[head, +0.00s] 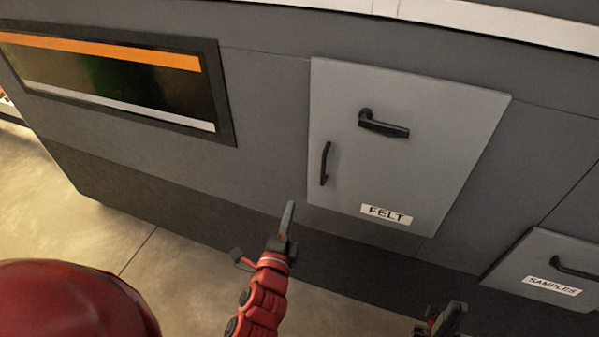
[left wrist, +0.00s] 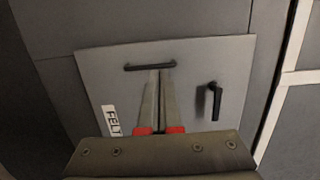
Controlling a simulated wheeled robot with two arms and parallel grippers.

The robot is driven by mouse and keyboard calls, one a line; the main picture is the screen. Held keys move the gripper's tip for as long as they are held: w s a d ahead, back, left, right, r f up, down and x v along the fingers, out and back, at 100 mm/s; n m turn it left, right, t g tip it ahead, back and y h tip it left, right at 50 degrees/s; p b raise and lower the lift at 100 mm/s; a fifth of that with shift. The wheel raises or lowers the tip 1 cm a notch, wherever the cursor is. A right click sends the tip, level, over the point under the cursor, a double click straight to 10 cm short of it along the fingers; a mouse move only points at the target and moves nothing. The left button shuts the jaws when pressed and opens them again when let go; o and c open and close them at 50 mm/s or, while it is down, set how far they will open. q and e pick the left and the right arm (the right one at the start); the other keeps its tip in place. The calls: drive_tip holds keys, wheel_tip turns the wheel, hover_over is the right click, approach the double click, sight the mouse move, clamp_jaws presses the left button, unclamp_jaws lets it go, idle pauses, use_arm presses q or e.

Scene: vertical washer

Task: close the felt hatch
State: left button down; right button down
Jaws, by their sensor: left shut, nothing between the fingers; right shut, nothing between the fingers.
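The felt hatch (head: 400,170) is a light grey panel labelled FELT on the dark machine front; its outline is skewed against the front, and I cannot tell how wide any gap is. It has a black lever handle (head: 383,125) and a vertical black bar handle (head: 326,163) near its left edge. My left gripper (head: 289,207) is shut and empty, just left of and below the hatch. In the left wrist view its fingertips (left wrist: 160,73) appear right by the bar handle (left wrist: 150,67); contact is unclear. My right gripper (head: 446,318) is shut and empty at the bottom edge, below the hatch.
A samples hatch (head: 535,255) with a black handle is at the lower right. A dark window (head: 120,80) with an orange stripe is at the upper left. Bare floor (head: 130,235) shows below the machine at the left.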

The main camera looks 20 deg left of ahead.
use_arm(q)
drive_tip(key=w+a+b, duration=0.1)
drive_tip(key=w+b, duration=0.1)
drive_tip(key=w, duration=1.1)
drive_tip(key=shift+w+a, duration=0.3)
drive_tip(key=shift+w, duration=0.1)
